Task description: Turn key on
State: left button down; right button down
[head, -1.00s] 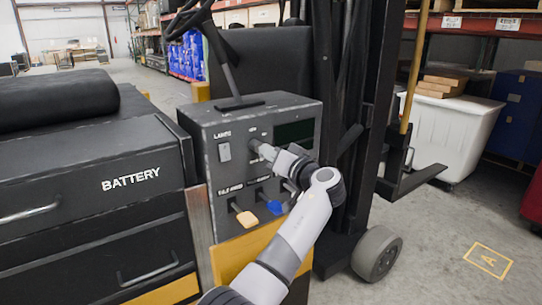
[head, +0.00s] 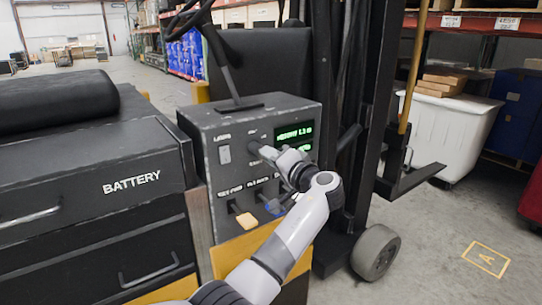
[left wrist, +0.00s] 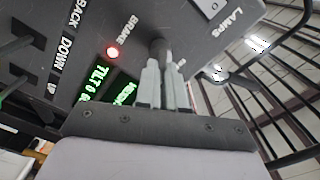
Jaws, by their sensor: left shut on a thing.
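The dark control panel (head: 212,160) on the forklift faces me. Its display (head: 295,135) glows with green text. My left gripper (head: 259,150) reaches the panel face just left of the display. In the left wrist view, the two light fingers of my left gripper (left wrist: 165,85) are closed around the dark key (left wrist: 159,48), which sticks out of the panel. Most of the key is hidden by the fingers, so its exact angle is hard to tell. My right gripper is not in view.
A lit red lamp (left wrist: 113,52) sits by the BRAKE label. A lamp switch (head: 225,154) is at the panel's left. The mast (head: 375,110) stands to the right.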

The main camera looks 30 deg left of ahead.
pick_arm(q)
jog(key=shift+r, duration=0.1)
jog(key=c, duration=1.2)
grip_release()
jog(key=shift+c, duration=0.2)
jog(key=b+v, duration=0.1)
jog(key=v, duration=0.6)
jog(key=shift+b, duration=0.3)
